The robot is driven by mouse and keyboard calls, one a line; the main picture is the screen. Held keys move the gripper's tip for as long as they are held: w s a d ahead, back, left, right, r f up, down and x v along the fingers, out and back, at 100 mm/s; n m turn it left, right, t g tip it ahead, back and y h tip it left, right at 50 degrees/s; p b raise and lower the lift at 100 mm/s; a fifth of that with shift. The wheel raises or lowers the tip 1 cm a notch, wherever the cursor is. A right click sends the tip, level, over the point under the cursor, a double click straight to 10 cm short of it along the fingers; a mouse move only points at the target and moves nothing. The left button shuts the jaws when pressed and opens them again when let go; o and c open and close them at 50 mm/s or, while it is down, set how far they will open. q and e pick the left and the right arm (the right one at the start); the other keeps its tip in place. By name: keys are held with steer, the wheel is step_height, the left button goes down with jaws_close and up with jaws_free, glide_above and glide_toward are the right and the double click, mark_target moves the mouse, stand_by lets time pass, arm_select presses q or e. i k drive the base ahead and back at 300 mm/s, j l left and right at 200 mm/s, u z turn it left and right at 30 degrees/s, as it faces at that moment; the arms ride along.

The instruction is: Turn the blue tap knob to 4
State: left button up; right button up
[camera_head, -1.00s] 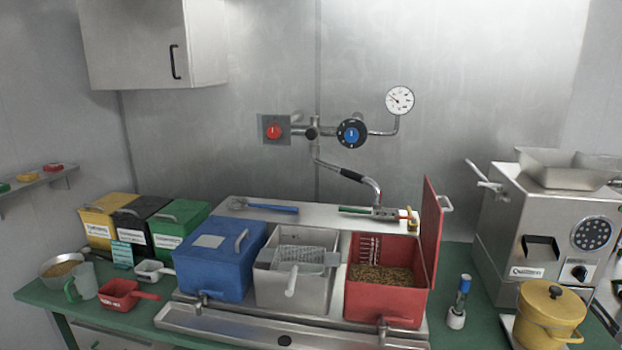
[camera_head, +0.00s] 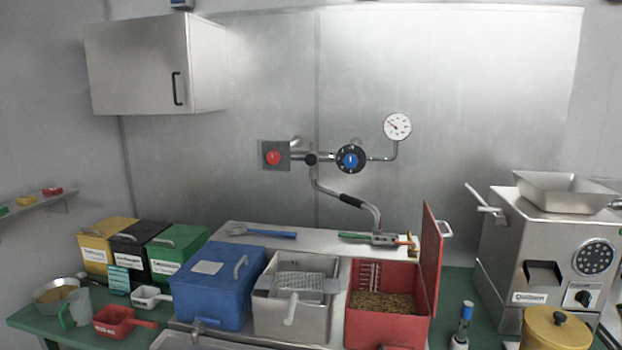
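The blue tap knob (camera_head: 350,159) is on the metal back wall, on the right of a short horizontal pipe. It has a blue centre with a white mark and a black dial ring; the ring's figures are too small to read. A red knob (camera_head: 273,158) on a grey square plate is at the pipe's left end. A round white gauge (camera_head: 397,126) with a red needle is joined by a pipe to the right of the blue knob. Neither of my grippers is in the head view.
Below the tap a black-gripped spout (camera_head: 352,198) hangs over the counter. A blue bin (camera_head: 219,286), a steel bin (camera_head: 294,315) and an open red bin (camera_head: 386,329) of grain stand in front. A grinder machine (camera_head: 548,250) is at right. The wall around the knobs is clear.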

mark_target(350, 161)
steer(key=i+l+u, duration=0.15)
steer(key=l+u, duration=0.25)
steer(key=l, duration=0.3)
steer(key=l+u, duration=0.35)
steer(key=l, duration=0.35)
